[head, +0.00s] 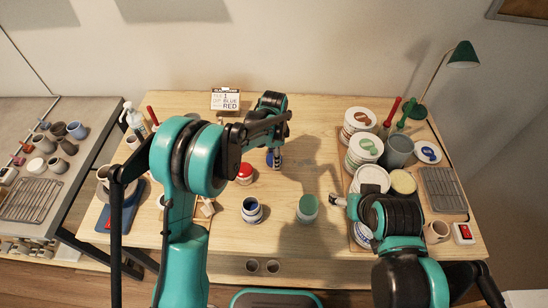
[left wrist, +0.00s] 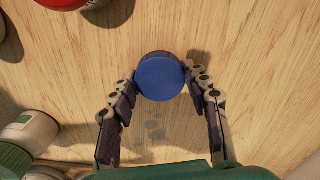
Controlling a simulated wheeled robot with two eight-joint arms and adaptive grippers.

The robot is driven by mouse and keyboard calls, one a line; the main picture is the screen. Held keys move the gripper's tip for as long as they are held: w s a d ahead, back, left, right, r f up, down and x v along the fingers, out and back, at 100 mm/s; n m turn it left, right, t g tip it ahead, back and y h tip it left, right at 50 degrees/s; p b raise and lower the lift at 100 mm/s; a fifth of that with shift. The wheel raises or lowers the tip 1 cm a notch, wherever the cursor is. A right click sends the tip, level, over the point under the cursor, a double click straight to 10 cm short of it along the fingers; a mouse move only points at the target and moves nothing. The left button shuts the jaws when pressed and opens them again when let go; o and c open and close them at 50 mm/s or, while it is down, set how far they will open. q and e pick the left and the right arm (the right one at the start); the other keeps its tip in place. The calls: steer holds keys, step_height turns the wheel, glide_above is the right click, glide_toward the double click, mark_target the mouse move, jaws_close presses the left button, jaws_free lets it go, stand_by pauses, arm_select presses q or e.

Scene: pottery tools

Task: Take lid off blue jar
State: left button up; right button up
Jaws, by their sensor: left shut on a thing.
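The blue jar (head: 252,212) stands upright near the front middle of the table, with its dark mouth showing and no lid on it. My left gripper (head: 275,162) is behind it and a little to the right. In the left wrist view, the gripper (left wrist: 163,82) is shut on the round blue lid (left wrist: 160,75), one finger at each side. The lid is over bare wood; I cannot tell whether it touches the table. My right gripper (head: 338,201) is low at the right, between the green-lidded jar and the tray; its finger opening is unclear.
A red-lidded jar (head: 244,173) and a green-lidded jar (head: 308,207) stand near the blue jar. A tray (head: 352,238) with several white tubs is at the right. A sign card (head: 226,100) stands at the back. Bare wood lies around the left gripper.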

arm_select(q)
steer(key=shift+r, duration=0.1)
steer(key=shift+f, duration=0.25)
steer(key=o, duration=1.3)
steer(key=shift+r, duration=0.1)
steer(key=shift+r, duration=0.1)
steer(key=shift+r, duration=0.3)
step_height(320, 180, up, 12)
steer(key=p, duration=0.2)
steer(key=shift+s+f+p, duration=0.1)
steer(key=shift+f+p, duration=0.05)
steer(key=shift+p, duration=0.2)
